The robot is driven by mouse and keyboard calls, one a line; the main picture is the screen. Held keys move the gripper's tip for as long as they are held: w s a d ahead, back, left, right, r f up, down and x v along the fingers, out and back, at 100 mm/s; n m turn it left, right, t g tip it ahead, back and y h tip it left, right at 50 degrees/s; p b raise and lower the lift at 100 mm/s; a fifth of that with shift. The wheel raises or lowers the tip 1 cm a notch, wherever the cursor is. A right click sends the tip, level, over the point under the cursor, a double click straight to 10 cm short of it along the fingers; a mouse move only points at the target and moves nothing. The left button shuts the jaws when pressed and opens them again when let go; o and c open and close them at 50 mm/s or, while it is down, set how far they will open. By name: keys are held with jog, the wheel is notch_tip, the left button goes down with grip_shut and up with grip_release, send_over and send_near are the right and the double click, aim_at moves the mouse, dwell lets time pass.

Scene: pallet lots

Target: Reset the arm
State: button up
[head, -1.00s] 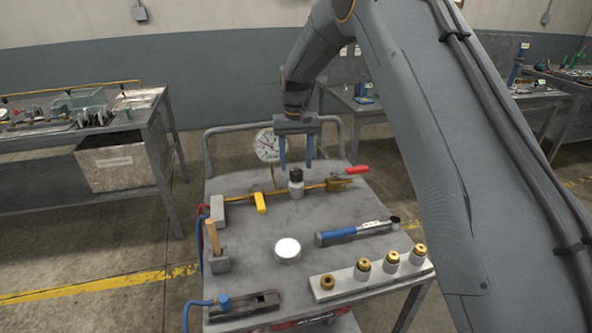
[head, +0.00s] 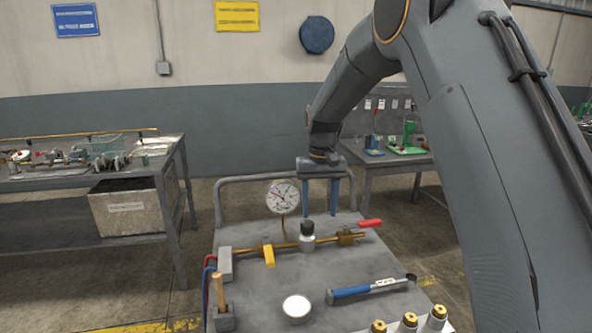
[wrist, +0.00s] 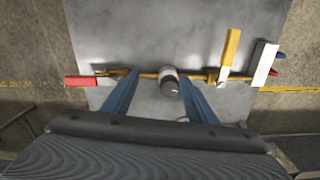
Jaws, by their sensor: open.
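My gripper (head: 333,198) is open and empty, with its two blue fingers pointing down above the far part of the grey cart top (head: 258,290). In the head view it hangs near the brass pipe (head: 287,249), to the right of the round dial gauge (head: 282,196). In the wrist view the open fingers of my gripper (wrist: 155,95) stand apart on either side of a grey-white cylinder with a dark cap (wrist: 169,83) on the pipe. Nothing is between the fingertips that I can see as held.
The pipe carries a yellow handle (head: 268,256) and a red handle (head: 370,223). A blue-handled tool (head: 352,292), a white disc (head: 297,307) and brass-topped fittings (head: 409,321) lie nearer. A side bench (head: 165,165) stands left, another (head: 365,157) behind right.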

jog(key=s+d+f, duration=0.1)
jog(key=s+d, duration=0.3)
jog(key=s, duration=0.6)
jog(key=s+d+f, duration=0.2)
jog(key=s+d, duration=0.2)
jog(key=s, duration=0.7)
jog(key=s+d+f, duration=0.1)
jog(key=s+d, duration=0.2)
jog(key=s, duration=0.8)
jog(key=shift+s+d+f+m, duration=0.2)
jog(key=shift+d+f+m, duration=0.2)
dwell(1.3)
